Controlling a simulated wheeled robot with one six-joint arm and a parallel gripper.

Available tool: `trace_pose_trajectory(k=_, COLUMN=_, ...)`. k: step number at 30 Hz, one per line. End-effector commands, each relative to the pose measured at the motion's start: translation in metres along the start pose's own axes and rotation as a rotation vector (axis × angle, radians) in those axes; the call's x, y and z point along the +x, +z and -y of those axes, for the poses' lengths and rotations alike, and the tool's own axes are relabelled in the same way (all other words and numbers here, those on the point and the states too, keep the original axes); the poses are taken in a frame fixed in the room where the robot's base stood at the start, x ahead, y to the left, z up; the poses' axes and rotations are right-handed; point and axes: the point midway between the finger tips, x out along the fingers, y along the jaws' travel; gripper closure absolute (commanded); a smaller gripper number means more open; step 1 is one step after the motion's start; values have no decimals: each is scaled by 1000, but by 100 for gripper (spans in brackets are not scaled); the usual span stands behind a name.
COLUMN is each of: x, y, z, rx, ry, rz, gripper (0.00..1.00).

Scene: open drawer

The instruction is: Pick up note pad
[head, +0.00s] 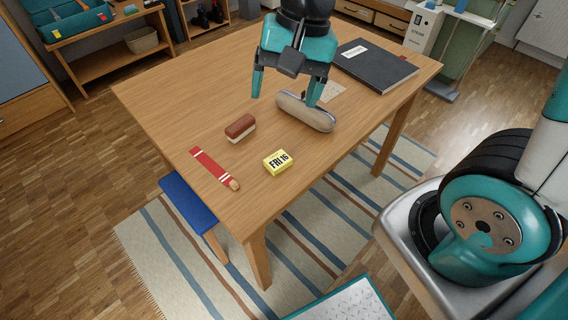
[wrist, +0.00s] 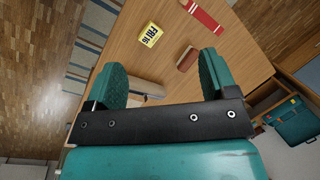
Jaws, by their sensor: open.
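My gripper (head: 285,92) is open and empty above the table, fingers pointing down; both fingers also show in the wrist view (wrist: 162,78). No thing is plainly marked as the note pad. A small yellow block (head: 277,162) printed "FRI 16" lies near the table's front edge, ahead of the gripper; it shows in the wrist view (wrist: 150,34). A pale speckled sheet or pad (head: 332,91) lies behind my right finger, partly hidden. A dark flat book or folder (head: 374,66) with a white label lies at the back right.
A grey-beige long case (head: 306,112) lies close by my right finger. A brown-and-white eraser-like block (head: 240,127) and a red strip (head: 214,168) lie on the wooden table (head: 180,100). The table's left side is clear. A blue bench (head: 188,201) stands beside it.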

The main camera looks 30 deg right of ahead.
Motion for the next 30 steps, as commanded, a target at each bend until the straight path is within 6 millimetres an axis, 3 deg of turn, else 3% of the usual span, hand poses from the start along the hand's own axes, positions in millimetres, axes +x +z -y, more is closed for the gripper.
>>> trace_pose_trajectory(k=1, x=22, y=-23, z=-5, rx=177, ry=24, rz=-1, gripper=21)
trace_pose_trajectory(k=3, x=39, y=-49, z=-11, rx=409, ry=49, rz=-15, gripper=21)
trace_pose_trajectory(k=6, x=59, y=-77, z=-19, rx=670, ry=75, rz=-37, gripper=21)
trace_pose_trajectory(k=10, x=75, y=-96, z=-27, rx=865, ry=93, rz=-57, gripper=21)
trace_pose_trajectory(k=14, x=92, y=-100, z=-31, rx=922, ry=100, rz=-62, gripper=21)
trace_pose_trajectory(k=24, x=167, y=-101, z=-39, rx=918, ry=100, rz=-61, gripper=21)
trace_pose_trajectory(k=30, x=193, y=-101, z=-41, rx=917, ry=97, rz=-63, gripper=21)
